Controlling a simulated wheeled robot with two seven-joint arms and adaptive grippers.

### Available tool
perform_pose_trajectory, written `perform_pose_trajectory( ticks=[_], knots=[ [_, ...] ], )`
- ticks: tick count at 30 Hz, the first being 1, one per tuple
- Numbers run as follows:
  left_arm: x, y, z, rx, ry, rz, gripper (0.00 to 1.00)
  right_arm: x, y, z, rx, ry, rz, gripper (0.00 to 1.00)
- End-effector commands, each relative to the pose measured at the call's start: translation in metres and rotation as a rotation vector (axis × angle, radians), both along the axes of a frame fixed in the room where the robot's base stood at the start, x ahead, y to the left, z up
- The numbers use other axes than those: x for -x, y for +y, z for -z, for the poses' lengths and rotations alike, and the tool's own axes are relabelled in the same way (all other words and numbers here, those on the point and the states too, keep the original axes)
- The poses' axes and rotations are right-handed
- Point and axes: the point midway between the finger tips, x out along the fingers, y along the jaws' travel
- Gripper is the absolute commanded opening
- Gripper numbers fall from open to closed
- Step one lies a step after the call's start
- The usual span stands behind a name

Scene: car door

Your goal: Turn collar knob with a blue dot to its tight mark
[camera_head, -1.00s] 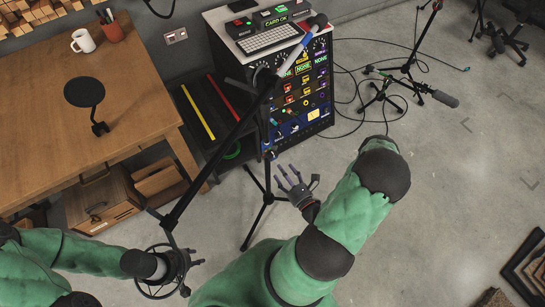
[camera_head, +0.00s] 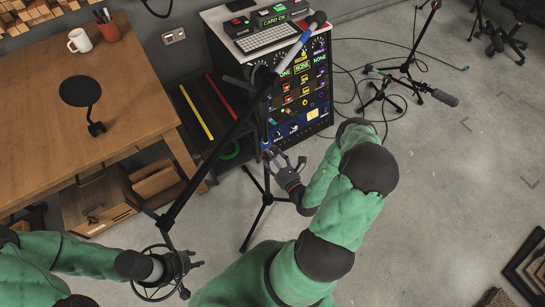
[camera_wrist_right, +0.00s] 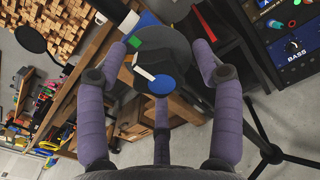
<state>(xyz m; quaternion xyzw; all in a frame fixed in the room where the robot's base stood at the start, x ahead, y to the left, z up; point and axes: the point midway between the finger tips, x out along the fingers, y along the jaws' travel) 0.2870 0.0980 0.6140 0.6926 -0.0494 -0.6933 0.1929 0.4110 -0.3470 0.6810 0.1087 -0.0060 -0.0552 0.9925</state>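In the right wrist view, a dark grey round knob (camera_wrist_right: 172,58) carries a blue dot (camera_wrist_right: 163,84) and a short white bar (camera_wrist_right: 144,72). A small green patch (camera_wrist_right: 135,41) lies at its upper left. In the head view, my right gripper (camera_head: 270,155) is at the upright of the black microphone stand (camera_head: 225,145). Its purple fingers (camera_wrist_right: 165,62) are spread on both sides of the knob, with one finger below, beside the blue dot. I cannot tell whether they touch it. My left gripper (camera_head: 180,266) is at a round wire ring at the boom's lower end; its fingers are unclear.
A rack with knobs and lit panels (camera_head: 300,85) stands behind the stand. A wooden desk (camera_head: 120,120) with a black round disc on a stem (camera_head: 80,91) is at the left. Another microphone stand (camera_head: 405,75) and cables are at the right. The right-hand floor is mostly clear.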

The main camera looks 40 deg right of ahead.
Motion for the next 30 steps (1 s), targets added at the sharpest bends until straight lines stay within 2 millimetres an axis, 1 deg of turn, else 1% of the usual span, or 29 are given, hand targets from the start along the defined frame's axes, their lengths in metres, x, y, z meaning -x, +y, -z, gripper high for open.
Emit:
perform_pose_trajectory(
  ticks=[1, 2, 3, 5, 6, 11, 17, 24, 25, 26, 27, 30],
  knots=[
    [0.0, 0.0, 0.0, 0.0, 0.0, 0.0, 0.4, 0.0001, -0.0001, 0.0, 0.0, 0.0, 0.0, 0.53],
    [0.0, 0.0, 0.0, 0.0, 0.0, 0.0, 0.4, 0.0001, -0.0001, 0.0, 0.0, 0.0, 0.0, 0.45],
    [0.0, 0.0, 0.0, 0.0, 0.0, 0.0, 0.4, 0.0002, 0.0, 0.0001, 0.0, 0.0, 0.0, 0.33],
    [0.0, 0.0, 0.0, 0.0, 0.0, 0.0, 0.4, 0.0002, 0.0001, 0.0003, 0.0, 0.001, 0.0, 0.16],
    [0.0, 0.0, 0.0, 0.0, 0.0, 0.0, 0.4, 0.0003, 0.0, 0.0005, 0.0, 0.001, 0.001, 0.12],
    [0.0, 0.0001, -0.0005, 0.0, 0.0, 0.0, 0.4, 0.0006, 0.0001, 0.0011, -0.003, 0.003, 0.001, 0.12],
    [0.0, 0.0, -0.008, 0.0, 0.0, 0.0, 0.4, 0.001, 0.0003, 0.001, -0.058, 0.0, 0.002, 0.12],
    [0.0, 0.0, -0.0065, 0.0, 0.0, 0.0, 0.4, 0.0013, 0.0005, 0.0031, -0.062, 0.002, 0.002, 0.12],
    [0.0, 0.0, -0.0065, 0.0, 0.0, 0.0, 0.4, 0.0013, 0.0006, 0.0032, -0.062, 0.003, 0.003, 0.53],
    [0.0, 0.0001, -0.0065, 0.0, 0.0, 0.0, 0.4, 0.0015, 0.0005, 0.0033, -0.063, 0.003, 0.003, 0.62],
    [0.0, 0.0001, -0.0065, 0.0, 0.0, 0.0, 0.4, 0.0014, 0.0004, 0.003, -0.062, 0.002, 0.003, 0.67],
    [0.0001, 0.0, -0.0065, 0.0, 0.0, 0.0, 0.4, 0.0011, 0.0004, 0.0022, -0.061, -0.001, 0.002, 0.67]
  ],
)
